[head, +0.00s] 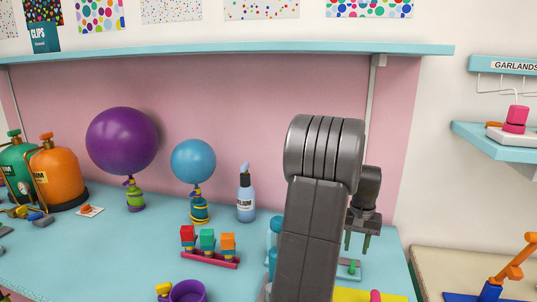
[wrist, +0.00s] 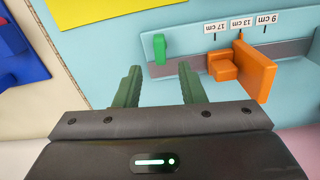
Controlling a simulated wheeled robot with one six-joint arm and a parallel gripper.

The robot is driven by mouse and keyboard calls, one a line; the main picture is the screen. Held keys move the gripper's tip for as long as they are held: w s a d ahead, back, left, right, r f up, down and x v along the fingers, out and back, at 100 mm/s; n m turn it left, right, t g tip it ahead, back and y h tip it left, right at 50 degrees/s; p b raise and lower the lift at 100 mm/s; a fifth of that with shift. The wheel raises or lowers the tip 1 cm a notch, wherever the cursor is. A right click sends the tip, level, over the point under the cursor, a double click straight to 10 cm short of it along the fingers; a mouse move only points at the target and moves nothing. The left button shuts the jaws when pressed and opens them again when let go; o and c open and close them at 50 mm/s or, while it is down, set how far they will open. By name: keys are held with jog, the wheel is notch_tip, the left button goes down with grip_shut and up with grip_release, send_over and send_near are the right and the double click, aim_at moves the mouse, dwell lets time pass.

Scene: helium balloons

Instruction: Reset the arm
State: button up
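My arm (head: 315,230) rises in front of the table in the head view and bends over at the top. My gripper (head: 357,242) points down over the right part of the table. In the wrist view its two green fingers (wrist: 161,88) are apart, with only bare table visible between them. It is open and holds nothing. Beyond the fingers lies a grey measuring strip (wrist: 195,58) with an orange block (wrist: 250,68), a small green piece (wrist: 159,49) and size labels. My arm hides part of the table in the head view.
A purple balloon (head: 122,141) and a blue balloon (head: 193,161) stand left on the teal table (head: 110,255). A shelf (head: 230,48) runs along the back wall.

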aim_at(353, 263)
notch_tip(353, 263, down, 7)
jog(key=shift+r+m+p, duration=0.15)
jog(key=shift+m+p, duration=0.15)
jog(key=shift+m, duration=0.1)
jog(key=m, duration=0.4)
jog(key=shift+m, duration=0.3)
jog(key=m+p, duration=0.1)
jog(key=m, duration=0.5)
jog(key=shift+r, duration=0.1)
